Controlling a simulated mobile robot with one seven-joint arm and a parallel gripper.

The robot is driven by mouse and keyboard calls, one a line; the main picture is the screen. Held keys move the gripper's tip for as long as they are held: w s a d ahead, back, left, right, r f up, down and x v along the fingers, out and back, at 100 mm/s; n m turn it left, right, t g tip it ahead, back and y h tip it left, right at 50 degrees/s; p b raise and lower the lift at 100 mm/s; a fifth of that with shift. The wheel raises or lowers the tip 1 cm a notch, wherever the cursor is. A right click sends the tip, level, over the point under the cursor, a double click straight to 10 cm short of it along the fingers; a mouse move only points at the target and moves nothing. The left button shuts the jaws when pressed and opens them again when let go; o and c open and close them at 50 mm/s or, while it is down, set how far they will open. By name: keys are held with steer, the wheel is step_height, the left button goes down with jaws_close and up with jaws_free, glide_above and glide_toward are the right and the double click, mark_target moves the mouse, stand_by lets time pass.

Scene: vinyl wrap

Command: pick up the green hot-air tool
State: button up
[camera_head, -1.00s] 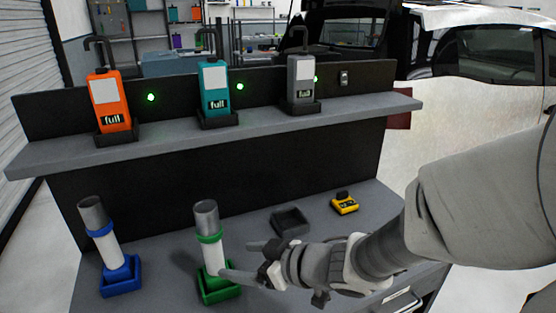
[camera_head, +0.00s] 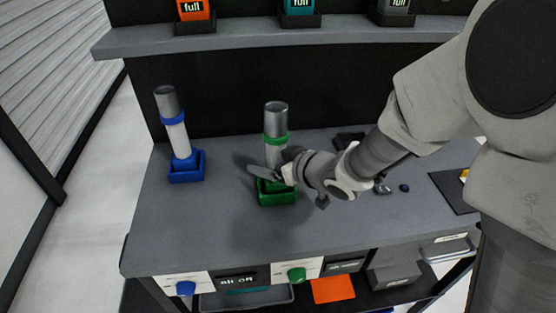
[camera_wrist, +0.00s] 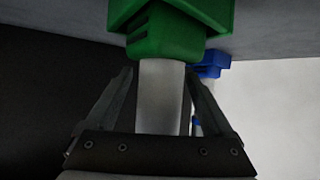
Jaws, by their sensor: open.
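The green hot-air tool (camera_head: 276,118) stands upright in its green holder (camera_head: 277,197) on the bench, with a grey metal nozzle on top, a green ring and a white body. My gripper (camera_head: 278,172) is at the white body, just above the holder, and hides part of it. In the wrist view the open fingers (camera_wrist: 158,78) lie one on each side of the white body (camera_wrist: 160,98), with gaps visible. The green holder (camera_wrist: 165,35) fills the top of that view. Whether the fingers touch the tool cannot be told.
A blue-ringed tool (camera_head: 174,125) stands in a blue holder (camera_head: 187,168) to the left. A shelf (camera_head: 240,38) with orange, teal and grey units runs behind. Small dark items lie right of my gripper. The bench's front left is clear.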

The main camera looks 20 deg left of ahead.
steer(key=shift+w+a+f, duration=0.1)
steer(key=shift+w+a, duration=0.05)
steer(key=shift+a, duration=0.1)
jaws_close()
stand_by(0.4)
